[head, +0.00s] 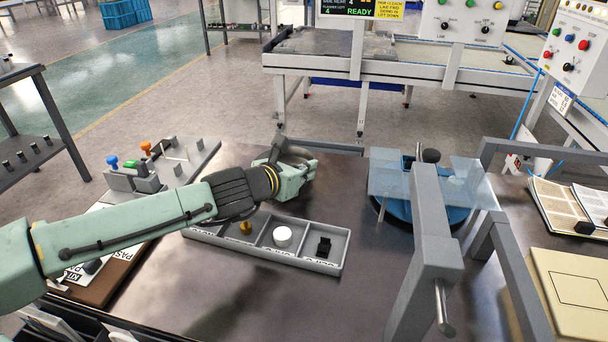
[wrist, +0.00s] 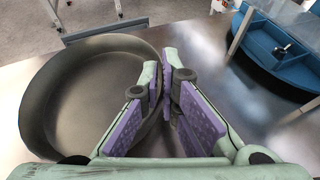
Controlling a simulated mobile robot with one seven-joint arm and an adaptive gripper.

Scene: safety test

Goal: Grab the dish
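The dish (wrist: 82,95) is a round, shallow, dark grey-brown vessel with a raised wall, filling the left of the wrist view. My gripper (wrist: 162,82) is at its right side, with one finger inside the wall and the other outside. The purple-padded fingertips close together on the rim. In the head view my gripper (head: 291,166) is over the far part of the dark table and hides most of the dish. I cannot tell whether the dish rests on the table or is slightly raised.
A grey compartment tray (head: 318,263) with small parts lies in front of my gripper. A blue round fixture (head: 397,208) under clear panels stands to the right. A grey frame (head: 427,262) rises at the near right. Coloured knobs (head: 130,165) stand at left.

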